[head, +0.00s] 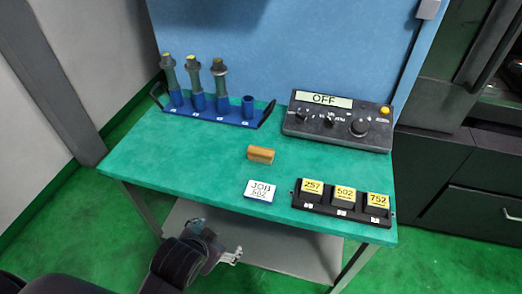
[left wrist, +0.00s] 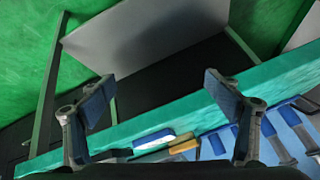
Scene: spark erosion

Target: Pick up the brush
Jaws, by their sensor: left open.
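The brush (head: 260,154) looks like a small brown, block-shaped piece lying on the middle of the green table top (head: 200,165). In the left wrist view the brush (left wrist: 184,146) shows small near the bottom, beyond the table's edge band. My left gripper (head: 232,256) is in front of the table, near the front left leg and apart from the brush. In the left wrist view its two fingers (left wrist: 158,80) are spread wide with nothing between them. My right gripper is not in view.
A JOB 502 card (head: 259,190) lies in front of the brush. A black holder (head: 300,204) carries numbered yellow blocks at right. Behind stand a blue rack (head: 230,119) with tools and a control box (head: 335,138) reading OFF. The table's left front is clear. A grey shelf (head: 290,258) lies below.

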